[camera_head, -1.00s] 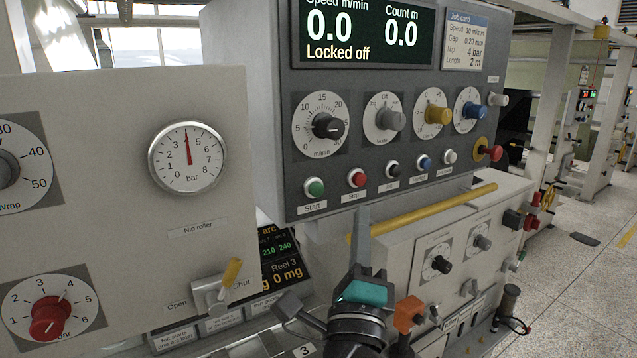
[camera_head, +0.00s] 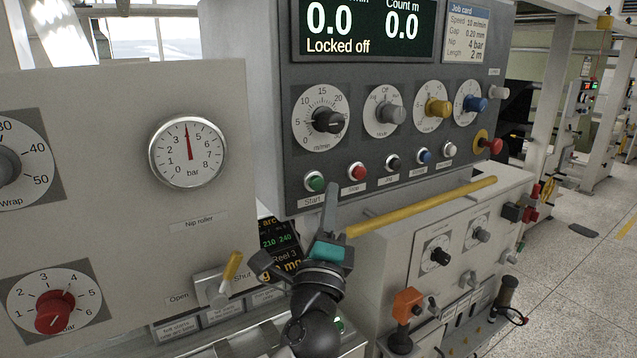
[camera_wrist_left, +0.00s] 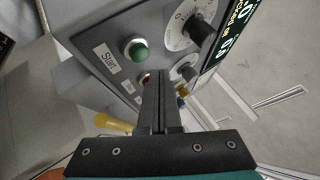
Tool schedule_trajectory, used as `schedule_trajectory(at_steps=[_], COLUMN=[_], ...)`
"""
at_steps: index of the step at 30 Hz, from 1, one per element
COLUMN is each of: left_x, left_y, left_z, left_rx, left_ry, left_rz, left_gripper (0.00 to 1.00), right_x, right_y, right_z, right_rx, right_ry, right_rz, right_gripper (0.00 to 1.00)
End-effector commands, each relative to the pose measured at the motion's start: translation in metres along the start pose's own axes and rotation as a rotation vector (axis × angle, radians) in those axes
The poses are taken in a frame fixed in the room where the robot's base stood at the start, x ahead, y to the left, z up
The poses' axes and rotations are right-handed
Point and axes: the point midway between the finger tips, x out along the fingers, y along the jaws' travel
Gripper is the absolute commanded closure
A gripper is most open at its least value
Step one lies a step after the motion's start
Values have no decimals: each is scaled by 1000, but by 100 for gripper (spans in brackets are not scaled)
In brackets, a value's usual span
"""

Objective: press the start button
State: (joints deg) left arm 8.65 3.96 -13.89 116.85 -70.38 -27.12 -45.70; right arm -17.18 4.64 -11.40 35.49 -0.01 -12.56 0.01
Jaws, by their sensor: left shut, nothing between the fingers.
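The green start button (camera_head: 316,182) is at the lower left of the dark control panel, above a "Start" label. My left gripper (camera_head: 331,190) is shut and empty, with its fingertips pointing up just below and to the right of the button in the head view. In the left wrist view the green button (camera_wrist_left: 136,48) shows clear of the shut fingers (camera_wrist_left: 160,76), up and to their left. I see no contact with the button. The panel's screen (camera_head: 366,27) reads "Locked off" with 0.0 speed and 0.0 count. My right gripper is not in view.
A red button (camera_head: 358,172) and several others run rightward in the same row. A yellow bar (camera_head: 422,207) lies below the panel. A light panel with a pressure gauge (camera_head: 187,153) and a yellow-handled lever (camera_head: 232,266) stands to the left.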

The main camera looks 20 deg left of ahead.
Motion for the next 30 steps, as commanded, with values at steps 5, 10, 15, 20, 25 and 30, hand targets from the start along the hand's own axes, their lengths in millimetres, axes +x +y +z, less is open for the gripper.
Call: schedule_trajectory(at_steps=[5, 10, 15, 20, 25, 30], left_x=[7, 9, 8, 8, 8, 8], left_y=[5, 6, 6, 6, 6, 6], left_z=[6, 6, 6, 6, 6, 6], left_rx=[-1, -2, -2, -1, -1, -1], left_ry=[0, 0, 0, 0, 0, 0], left_rz=[-1, -1, -1, -1, -1, -1], left_gripper=[100, 100, 100, 100, 100, 100], right_x=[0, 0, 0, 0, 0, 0], right_y=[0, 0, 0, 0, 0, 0], right_z=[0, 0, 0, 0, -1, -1], right_rx=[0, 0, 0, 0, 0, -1], right_ry=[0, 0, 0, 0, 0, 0], right_rz=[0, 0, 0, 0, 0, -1], right_gripper=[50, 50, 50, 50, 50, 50])
